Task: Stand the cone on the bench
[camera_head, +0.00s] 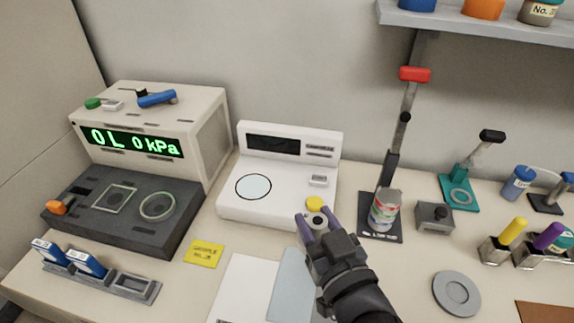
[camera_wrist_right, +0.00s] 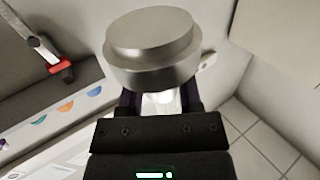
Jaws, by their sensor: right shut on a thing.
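My right gripper (camera_head: 316,227) is shut on a round grey metal piece, probably the cone (camera_head: 317,221). My left gripper is not in view.
A yellow round cap (camera_head: 315,203) shows just beyond the held piece. The white instrument (camera_head: 238,208) stands behind. Papers (camera_head: 245,288) and a yellow note (camera_head: 203,254) lie left of my arm.

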